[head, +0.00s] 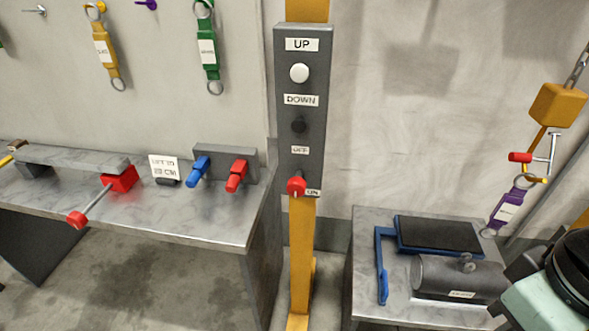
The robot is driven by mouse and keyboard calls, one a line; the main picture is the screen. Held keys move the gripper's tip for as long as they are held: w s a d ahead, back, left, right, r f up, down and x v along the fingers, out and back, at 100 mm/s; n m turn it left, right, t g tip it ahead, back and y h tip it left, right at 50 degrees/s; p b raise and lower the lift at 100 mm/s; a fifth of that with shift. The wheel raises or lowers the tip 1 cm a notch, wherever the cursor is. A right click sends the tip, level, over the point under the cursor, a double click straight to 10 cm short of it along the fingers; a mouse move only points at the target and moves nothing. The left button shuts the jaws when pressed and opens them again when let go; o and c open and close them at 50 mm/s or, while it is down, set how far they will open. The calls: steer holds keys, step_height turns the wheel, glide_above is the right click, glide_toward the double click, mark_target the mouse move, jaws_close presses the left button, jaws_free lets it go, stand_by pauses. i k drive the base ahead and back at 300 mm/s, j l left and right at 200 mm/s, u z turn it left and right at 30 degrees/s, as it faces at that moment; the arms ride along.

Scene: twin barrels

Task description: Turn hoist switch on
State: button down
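The hoist switch is a red knob (296,187) low on a dark grey control box (287,120) in the head view. An OFF label (300,150) is above the knob and an ON label (313,193) is at its lower right. A pale mark on the knob looks roughly upright, but its exact setting is too small to tell. Above it are a white UP button (299,73) and a black DOWN button (298,125). Part of my arm shows at the lower right edge, well away from the switch. My gripper's fingers are not in view.
A yellow post (302,240) carries the box. A grey bench (215,222) with red and blue handles is at left. A low table (368,300) at right holds a blue-framed platform (440,235) and a grey cylinder (455,275). A yellow hoist block (557,104) hangs above it.

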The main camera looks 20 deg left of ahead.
mark_target(296, 187)
steer(key=u, duration=1.1)
